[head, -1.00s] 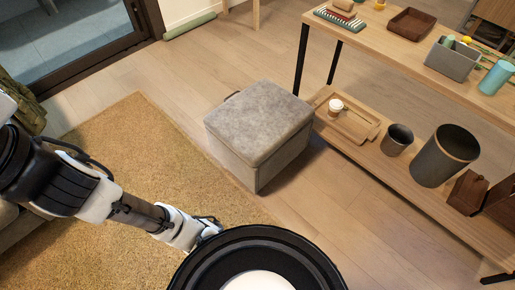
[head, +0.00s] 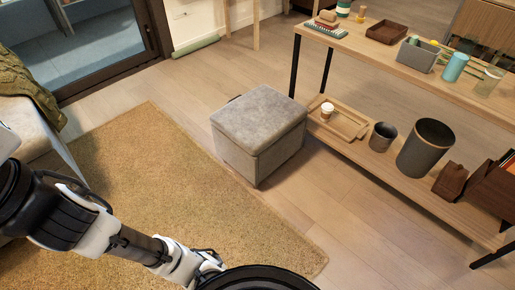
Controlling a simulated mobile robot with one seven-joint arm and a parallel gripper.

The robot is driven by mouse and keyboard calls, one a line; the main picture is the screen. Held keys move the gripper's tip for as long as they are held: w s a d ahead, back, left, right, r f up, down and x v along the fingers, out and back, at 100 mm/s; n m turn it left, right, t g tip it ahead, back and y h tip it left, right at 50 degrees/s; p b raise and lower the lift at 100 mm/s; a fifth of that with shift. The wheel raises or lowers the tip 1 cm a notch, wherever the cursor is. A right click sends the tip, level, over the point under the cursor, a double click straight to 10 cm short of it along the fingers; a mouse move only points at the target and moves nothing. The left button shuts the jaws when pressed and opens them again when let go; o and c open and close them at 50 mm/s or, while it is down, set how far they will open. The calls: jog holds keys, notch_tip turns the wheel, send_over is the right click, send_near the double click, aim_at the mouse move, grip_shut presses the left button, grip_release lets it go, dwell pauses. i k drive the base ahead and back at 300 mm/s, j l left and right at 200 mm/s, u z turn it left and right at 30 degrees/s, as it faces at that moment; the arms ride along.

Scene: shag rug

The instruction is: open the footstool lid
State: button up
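The footstool (head: 258,134) is a grey upholstered box on the floor at the centre of the head view, beside the rug. Its lid (head: 259,116) lies flat and closed on top. A small dark tab or loop (head: 233,98) shows at the lid's far left edge. My arm reaches in from the left, over the rug. My gripper (head: 212,262) is low in the picture, well apart from the footstool on the near side. Its fingers are small and partly hidden by my black round base part, so their opening is unclear.
A yellow shag rug (head: 150,190) covers the floor at left. A wooden two-level shelf table (head: 420,190) stands close on the footstool's right, with a tray, cup and bins. A sofa (head: 35,125) is at left. Wooden floor (head: 330,225) is clear in front.

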aim_at(256, 119)
jog(key=i+j+z, duration=0.35)
jog(key=i+j, duration=2.2)
